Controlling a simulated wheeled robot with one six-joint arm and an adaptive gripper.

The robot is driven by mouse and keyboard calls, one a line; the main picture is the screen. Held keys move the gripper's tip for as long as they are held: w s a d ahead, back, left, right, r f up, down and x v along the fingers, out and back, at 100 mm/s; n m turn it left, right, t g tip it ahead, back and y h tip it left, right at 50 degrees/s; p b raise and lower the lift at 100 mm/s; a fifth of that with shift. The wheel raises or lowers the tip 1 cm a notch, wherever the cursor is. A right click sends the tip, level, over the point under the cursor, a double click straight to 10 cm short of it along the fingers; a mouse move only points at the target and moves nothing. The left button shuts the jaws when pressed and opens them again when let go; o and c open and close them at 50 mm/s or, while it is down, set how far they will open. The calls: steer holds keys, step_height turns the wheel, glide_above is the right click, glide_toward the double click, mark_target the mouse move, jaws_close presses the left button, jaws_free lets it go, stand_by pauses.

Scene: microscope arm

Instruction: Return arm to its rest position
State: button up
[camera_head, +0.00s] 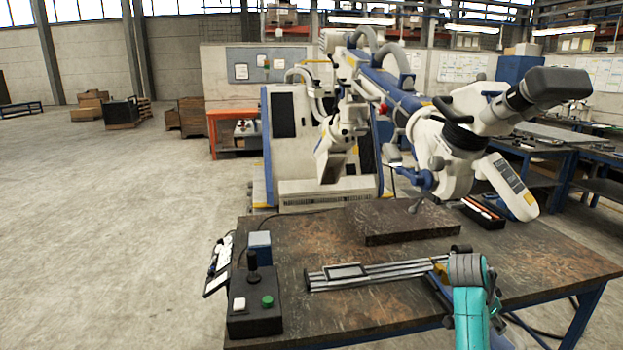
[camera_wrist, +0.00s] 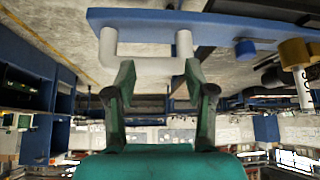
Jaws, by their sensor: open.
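The large white and blue microscope arm (camera_head: 398,98) reaches out over the bench at the right in the head view. Its white head carries a dark eyepiece (camera_head: 545,88) at the upper right. In the wrist view my gripper (camera_wrist: 160,80) is open, with two dark green fingers spread apart. A light grey U-shaped handle (camera_wrist: 147,66) on a blue beam (camera_wrist: 150,22) is just beyond the fingertips. The fingertips overlap the handle in the picture; I cannot tell whether they touch it. My gripper's fingers cannot be made out in the head view.
A workbench (camera_head: 400,305) stands in front, with a stone-like slab (camera_head: 400,222), a metal rail fixture (camera_head: 375,274) and a black control box (camera_head: 253,308) with a joystick and green button. Open floor (camera_head: 110,220) lies to the left.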

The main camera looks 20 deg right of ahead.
steer(key=s+a+f+n+t, duration=0.25)
steer(key=a+f+n, duration=0.25)
steer(key=a+f, duration=0.5)
steer(key=s+a+f+n+t, duration=0.1)
steer(key=a+f+n+t, duration=0.3)
steer(key=a+f, duration=0.65)
steer(key=s+a+f+n+t+y, duration=0.2)
steer(key=s+a+n+t, duration=0.25)
steer(key=s+a, duration=0.75)
steer(key=s+a+r+n+t+y, duration=0.2)
steer(key=s+a+r, duration=0.5)
steer(key=s+r, duration=0.2)
steer(key=s+a+r+n+t+y, duration=0.2)
steer(key=s+a+r, duration=0.4)
steer(key=s+r, duration=0.3)
steer(key=shift+s+a+n+t+y, duration=0.3)
steer(key=shift+a+n+y, duration=0.1)
steer(key=shift+n, duration=0.35)
